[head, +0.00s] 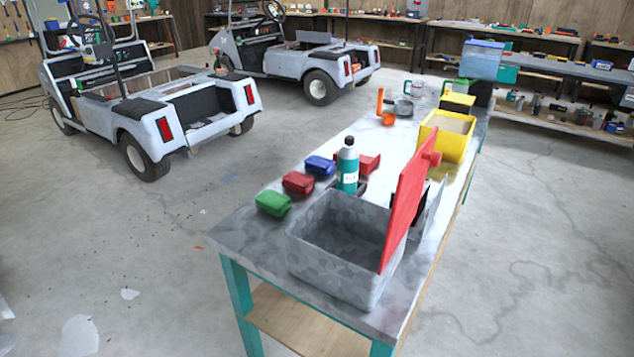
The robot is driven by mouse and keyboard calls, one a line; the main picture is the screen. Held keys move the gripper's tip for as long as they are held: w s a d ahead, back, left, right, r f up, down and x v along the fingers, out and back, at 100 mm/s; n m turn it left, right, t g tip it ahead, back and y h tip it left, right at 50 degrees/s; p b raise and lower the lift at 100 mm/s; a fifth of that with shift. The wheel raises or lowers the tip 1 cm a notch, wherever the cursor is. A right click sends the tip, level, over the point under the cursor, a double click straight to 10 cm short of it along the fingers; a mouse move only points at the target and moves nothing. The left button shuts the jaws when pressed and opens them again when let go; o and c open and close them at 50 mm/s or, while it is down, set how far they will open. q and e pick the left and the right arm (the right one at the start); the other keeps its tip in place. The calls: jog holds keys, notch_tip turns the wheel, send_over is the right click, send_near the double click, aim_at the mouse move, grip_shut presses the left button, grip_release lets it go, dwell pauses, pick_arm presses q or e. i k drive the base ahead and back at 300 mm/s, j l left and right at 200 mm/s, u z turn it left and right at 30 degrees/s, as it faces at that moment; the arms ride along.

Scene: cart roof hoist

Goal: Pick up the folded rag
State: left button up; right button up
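No single thing is clearly a folded rag. Several small rounded bundles or cases lie on the workbench (252,239): a green one (273,204) at its left edge, a red one (298,183), a blue one (320,166) and another red item (368,162) partly behind a bottle. I cannot tell whether any of them is folded cloth. The inside of the grey box (338,262) at the near end looks empty from here. Neither of my grippers is in view.
A red lid (403,212) stands upright at the grey box's right side. A teal bottle (348,170) stands behind the box. A yellow bin (444,140), a pan (400,108) and a blue container (482,58) are farther back. Floor left of the bench is open; two carts (150,100) stand beyond.

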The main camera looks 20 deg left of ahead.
aim_at(299, 181)
jog(key=u, duration=2.3)
jog(key=i+j+u, duration=0.1)
jog(key=i+u, duration=0.2)
jog(key=i, duration=0.55)
jog(key=i+j+z, duration=0.15)
jog(key=i+z, duration=0.3)
jog(key=i, duration=0.6)
jog(key=i+z, duration=0.35)
jog(key=i, duration=0.15)
jog(key=i+z, duration=0.35)
jog(key=i, duration=0.15)
jog(key=i+z, duration=0.35)
jog(key=i, duration=0.15)
jog(key=i+z, duration=0.6)
jog(key=i, duration=0.35)
jog(key=i+j+z, duration=0.1)
jog(key=i+z, duration=0.15)
jog(key=i, duration=0.3)
